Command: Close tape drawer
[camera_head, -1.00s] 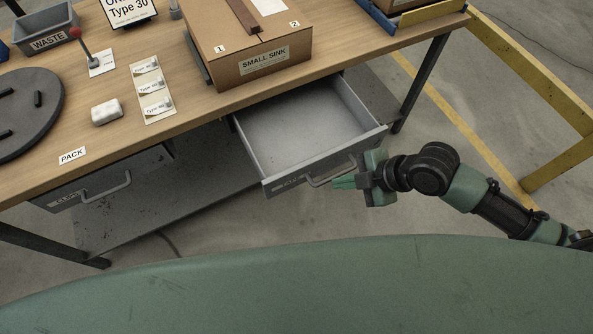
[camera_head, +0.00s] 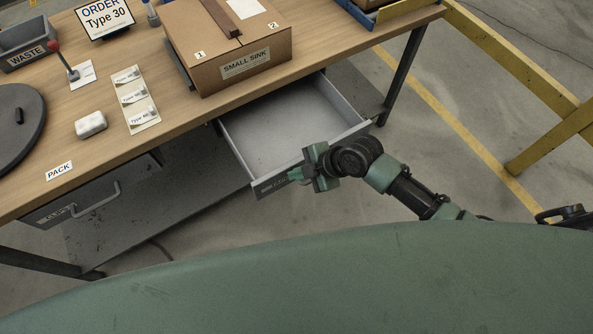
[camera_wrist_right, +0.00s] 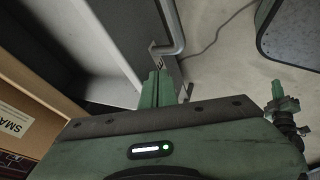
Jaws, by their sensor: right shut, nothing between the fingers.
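The open grey drawer (camera_head: 275,128) sticks out from under the table, below the cardboard box. Its inside looks empty in the head view, and my right gripper hides part of its front and its handle. My right gripper (camera_head: 292,175) is shut and empty, with its fingertips at the drawer front. In the right wrist view, the shut fingers (camera_wrist_right: 157,88) are close to the drawer front beside the metal handle (camera_wrist_right: 174,35); contact is unclear. My left gripper (camera_wrist_right: 279,99) appears small at the right of the wrist view; its jaws are too small to read.
A second drawer (camera_head: 85,200), labelled CLIPS, sits shut at the left. The SMALL SINK box (camera_head: 225,60) stands on the table (camera_head: 180,110) above the open drawer. A table leg (camera_head: 402,75) and a yellow frame (camera_head: 515,60) are at the right.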

